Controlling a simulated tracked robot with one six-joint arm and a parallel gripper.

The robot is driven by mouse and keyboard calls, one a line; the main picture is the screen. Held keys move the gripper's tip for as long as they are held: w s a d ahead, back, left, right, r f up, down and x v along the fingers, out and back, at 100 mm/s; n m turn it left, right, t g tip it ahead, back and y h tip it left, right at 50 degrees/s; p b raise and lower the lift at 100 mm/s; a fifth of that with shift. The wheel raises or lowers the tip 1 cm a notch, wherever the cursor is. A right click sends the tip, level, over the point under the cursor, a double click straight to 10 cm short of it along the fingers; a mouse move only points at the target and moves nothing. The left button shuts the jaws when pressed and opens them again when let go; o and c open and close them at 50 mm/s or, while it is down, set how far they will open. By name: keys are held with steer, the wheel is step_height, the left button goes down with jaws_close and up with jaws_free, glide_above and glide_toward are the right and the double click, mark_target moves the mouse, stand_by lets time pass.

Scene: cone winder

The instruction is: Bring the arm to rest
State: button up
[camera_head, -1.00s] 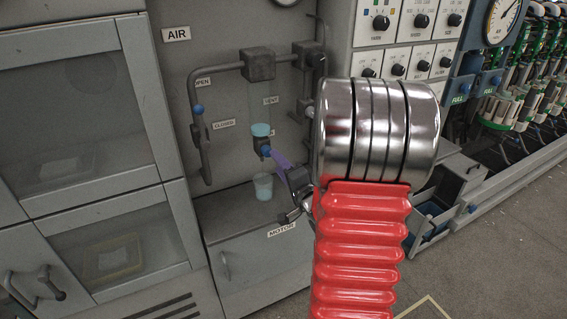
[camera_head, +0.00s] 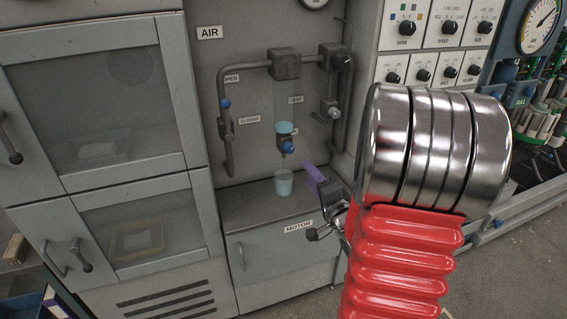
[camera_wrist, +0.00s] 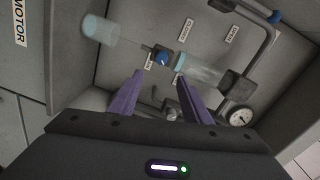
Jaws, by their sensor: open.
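My gripper (camera_wrist: 153,97) is open, with its two purple fingers apart and nothing between them in the wrist view. In the head view my gripper (camera_head: 312,180) shows partly behind my red and chrome arm, to the right of a cup (camera_head: 284,183) on the motor ledge. The fingers are apart from the cup and the drain valve. The valve's blue knob (camera_head: 289,144) is under a glass bowl (camera_head: 286,110) with pale blue liquid. The wrist view also shows the cup (camera_wrist: 100,30) and the blue knob (camera_wrist: 163,58).
Grey pipework (camera_head: 227,120) frames the glass bowl on the panel. A cabinet (camera_head: 95,130) with glass doors and bar handles stands at the left. A knob panel (camera_head: 440,45) and a gauge (camera_head: 540,25) are at the right, partly behind my arm. Floor shows at lower right.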

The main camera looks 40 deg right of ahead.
stand_by(0.3)
steer(key=s+d+f+n+g, duration=0.1)
steer(key=s+f+n+g, duration=0.6)
steer(key=s+f+g, duration=0.4)
steer(key=s+a+r+n+y, duration=0.1)
steer(key=a+r, duration=0.4)
steer(key=a, duration=0.5)
steer(key=s+a+r+n+y, duration=0.2)
steer(key=a+r+n, duration=0.3)
steer(key=a, duration=0.6)
steer(key=s+a+r+n+y, duration=0.1)
steer(key=s+a+r+n, duration=0.2)
steer(key=a, duration=0.8)
step_height(320, 180, up, 3)
steer(key=shift+s+a+f+n+y, duration=0.1)
steer(key=shift+s+a+n+y, duration=0.15)
steer(key=shift+n, duration=0.95)
